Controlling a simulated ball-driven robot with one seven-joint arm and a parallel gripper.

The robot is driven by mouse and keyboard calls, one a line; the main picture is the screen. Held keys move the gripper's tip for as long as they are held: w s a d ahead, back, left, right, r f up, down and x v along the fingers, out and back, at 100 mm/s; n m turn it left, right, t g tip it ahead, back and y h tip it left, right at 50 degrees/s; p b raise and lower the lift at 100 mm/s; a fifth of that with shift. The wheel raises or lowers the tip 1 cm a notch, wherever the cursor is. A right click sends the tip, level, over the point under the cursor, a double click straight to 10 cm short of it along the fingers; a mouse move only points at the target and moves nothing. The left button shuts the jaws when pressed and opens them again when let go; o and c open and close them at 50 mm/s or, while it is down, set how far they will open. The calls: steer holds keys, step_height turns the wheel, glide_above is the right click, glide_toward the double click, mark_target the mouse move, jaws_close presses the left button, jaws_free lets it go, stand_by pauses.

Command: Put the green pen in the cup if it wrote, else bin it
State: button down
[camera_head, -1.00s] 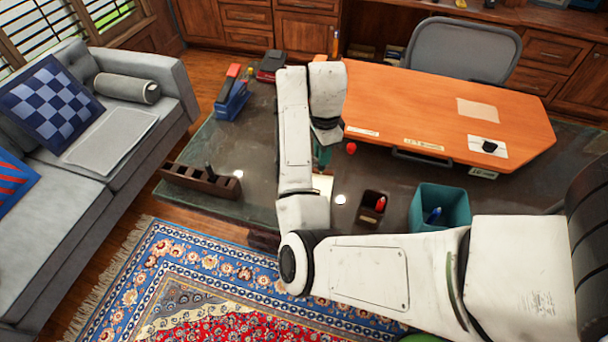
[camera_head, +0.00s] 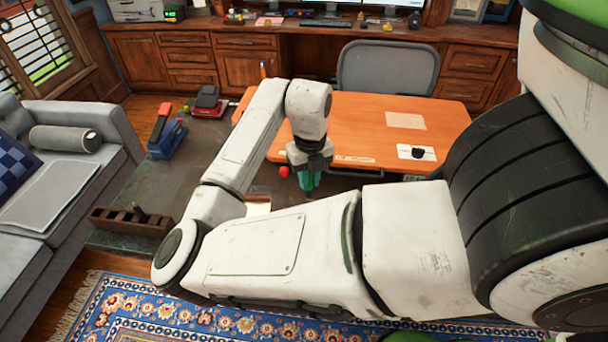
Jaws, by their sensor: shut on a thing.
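My gripper (camera_head: 308,180) hangs pointing down over the desk, by the front edge of the orange desktop board. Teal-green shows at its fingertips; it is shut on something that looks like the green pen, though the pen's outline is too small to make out. A pale paper (camera_head: 258,206) lies on the dark desk below and left of the gripper, mostly covered by my arm. The dark square cup and the teal bin are hidden behind my arm, so I cannot see what stands in them now.
The orange board (camera_head: 370,125) holds papers and a black item. A red round thing (camera_head: 284,171) sits beside the gripper. A dark wooden holder (camera_head: 132,220), a blue-red stapler (camera_head: 166,135) and a black-red item (camera_head: 208,103) stand on the left. A grey chair (camera_head: 387,72) is behind.

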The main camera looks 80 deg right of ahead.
steer(key=shift+f+b, duration=3.6)
steer(key=shift+f, duration=1.25)
steer(key=c, duration=1)
jaws_free()
steer(key=shift+o, duration=0.2)
steer(key=shift+r, duration=0.15)
step_height(320, 180, up, 11)
steer(key=shift+f+b, duration=0.2)
steer(key=shift+b, duration=0.1)
steer(key=shift+d, duration=0.1)
